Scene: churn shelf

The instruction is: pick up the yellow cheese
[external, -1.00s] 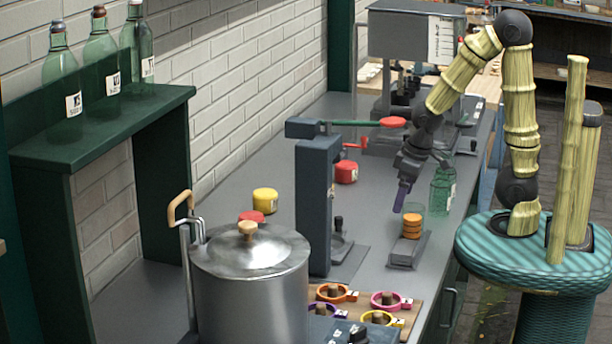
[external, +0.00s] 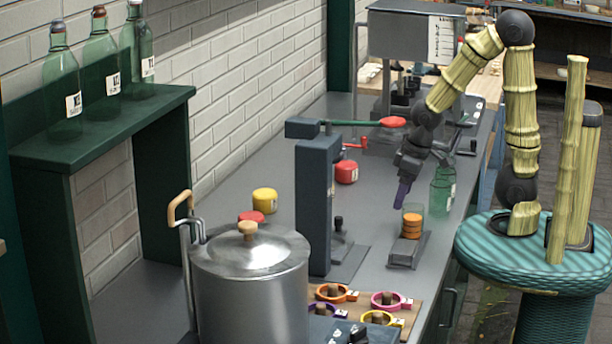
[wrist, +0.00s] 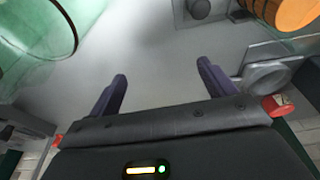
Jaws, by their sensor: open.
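The yellow cheese (external: 265,200) is a small round block on the grey counter near the brick wall, left of the dark upright press in the external view. It does not show in the wrist view.
The dark press (external: 313,205) stands between my gripper and the cheese. A steel pot (external: 250,285) stands in front. The counter around the yellow cheese is partly free.

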